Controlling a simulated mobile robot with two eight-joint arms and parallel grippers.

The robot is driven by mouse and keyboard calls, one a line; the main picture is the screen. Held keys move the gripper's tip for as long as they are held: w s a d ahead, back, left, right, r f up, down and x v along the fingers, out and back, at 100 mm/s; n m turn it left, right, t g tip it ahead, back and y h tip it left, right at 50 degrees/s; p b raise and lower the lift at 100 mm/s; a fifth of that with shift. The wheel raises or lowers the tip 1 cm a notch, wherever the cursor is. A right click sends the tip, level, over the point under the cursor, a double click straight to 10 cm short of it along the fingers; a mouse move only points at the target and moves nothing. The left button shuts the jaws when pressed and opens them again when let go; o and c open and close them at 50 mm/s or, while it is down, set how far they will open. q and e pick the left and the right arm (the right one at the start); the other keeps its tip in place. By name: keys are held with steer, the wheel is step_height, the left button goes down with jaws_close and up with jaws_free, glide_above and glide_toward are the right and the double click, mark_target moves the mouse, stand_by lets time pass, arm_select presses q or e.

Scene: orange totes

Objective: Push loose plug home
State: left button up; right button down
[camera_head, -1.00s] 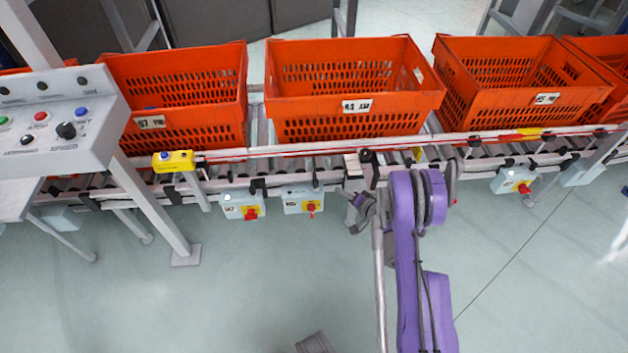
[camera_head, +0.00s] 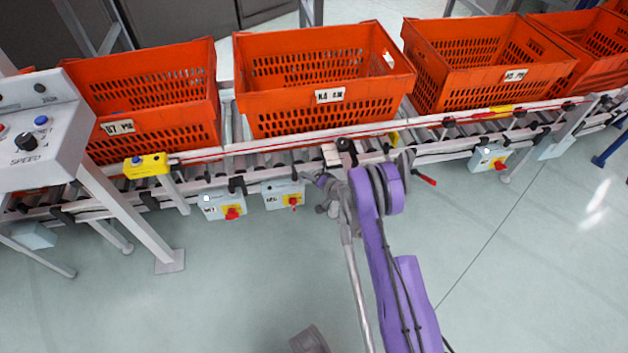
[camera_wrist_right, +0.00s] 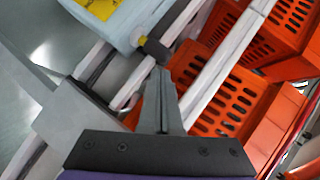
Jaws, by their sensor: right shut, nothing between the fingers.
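A short dark plug (camera_wrist_right: 155,49) sticks out from the side of a pale blue switch box (camera_wrist_right: 105,8) with a yellow plate in the right wrist view. My right gripper (camera_wrist_right: 162,72) is shut and empty. Its fingertips are right at the plug's outer end; I cannot tell whether they touch it. In the head view my right gripper (camera_head: 322,182) is just right of a pale switch box (camera_head: 283,196) under the conveyor, which seems to be the same box. The plug is too small to make out there. My left gripper is not in view.
Orange totes (camera_head: 325,75) stand on the roller conveyor (camera_head: 270,160) above the gripper. Another switch box (camera_head: 222,205) hangs to the left. A control panel (camera_head: 40,125) on a post is at the far left. The floor in front is clear.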

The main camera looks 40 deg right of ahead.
steer(key=shift+w+f, duration=0.25)
steer(key=shift+w, duration=0.4)
step_height(320, 180, down, 2)
steer(key=shift+b, duration=0.75)
steer(key=shift+s+a+r, duration=0.1)
steer(key=shift+s, duration=0.05)
